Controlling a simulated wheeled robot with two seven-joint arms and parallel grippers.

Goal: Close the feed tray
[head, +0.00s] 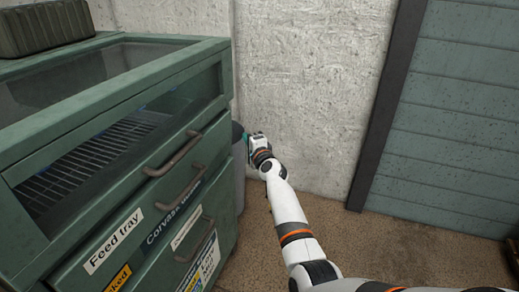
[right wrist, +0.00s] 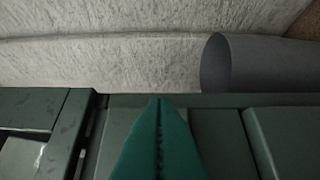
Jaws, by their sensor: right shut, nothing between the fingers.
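The feed tray (head: 112,240) is the green drawer with the "Feed tray" label and a bar handle (head: 172,157), in the front of a green cabinet (head: 130,75) at left in the head view. I cannot tell clearly how far it stands out. My right gripper (head: 249,143) is beyond the cabinet's far front corner, close to its side, and partly hidden by my own wrist. In the right wrist view its teal fingers (right wrist: 158,105) are shut together and empty, with green panels beneath and around them. My left gripper is out of view.
A grey cylindrical bin (head: 238,165) stands between the cabinet and the pale wall (head: 310,70); it also shows in the right wrist view (right wrist: 265,62). A lower drawer handle (head: 197,240) sticks out. Brown floor (head: 390,235) is free at right.

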